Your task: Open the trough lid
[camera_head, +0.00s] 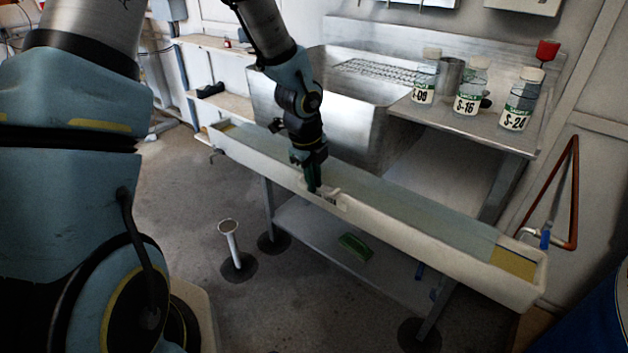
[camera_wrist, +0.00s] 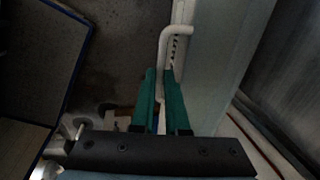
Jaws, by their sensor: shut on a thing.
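The long white trough (camera_head: 430,257) runs diagonally along the front of the steel bench. Its long, pale, translucent lid (camera_head: 420,213) lies along the top and appears flat; a slight tilt cannot be told. A white handle (camera_head: 331,193) stands at the lid's front edge near mid-length. My gripper (camera_head: 315,189) reaches down from above and is shut on this handle. In the wrist view, the green fingers of my gripper (camera_wrist: 161,75) sit around the bent white handle (camera_wrist: 167,40), with the lid (camera_wrist: 236,50) to the right. The fingers hide part of the handle.
Behind the trough stand a steel sink (camera_head: 360,120) and jars labelled S-09 (camera_head: 423,92), S-16 (camera_head: 467,104) and S-24 (camera_head: 516,118). A red pipe (camera_head: 573,195) is on the right wall. A white post (camera_head: 231,245) rises from the floor, which is otherwise open in front.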

